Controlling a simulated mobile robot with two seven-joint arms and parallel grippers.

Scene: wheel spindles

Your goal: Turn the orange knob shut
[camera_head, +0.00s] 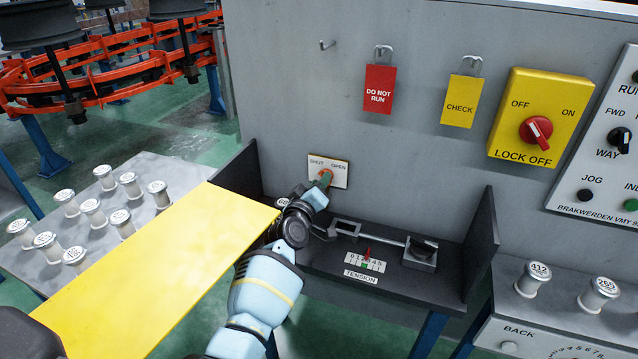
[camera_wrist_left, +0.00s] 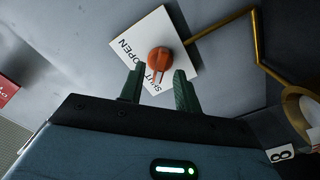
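The orange knob (camera_head: 326,175) sits on a white plate (camera_head: 342,177) marked SHUT and OPEN, low on the grey wall panel. In the left wrist view the knob (camera_wrist_left: 160,60) shows clearly, and its narrow end lies over the SHUT lettering. My left gripper (camera_head: 323,186) is close in front of the plate. Its green fingers (camera_wrist_left: 158,88) are open and apart, with the lower part of the knob showing between their tips. I cannot tell whether either finger touches it. My right gripper is not in view.
A flat yellow panel (camera_head: 160,265) lies left of my left forearm. A dark shelf (camera_head: 315,262) with a tension scale (camera_head: 365,262) is below the plate. Red (camera_head: 379,88) and yellow (camera_head: 461,100) tags hang above. A yellow lock-off box (camera_head: 540,115) is to the right.

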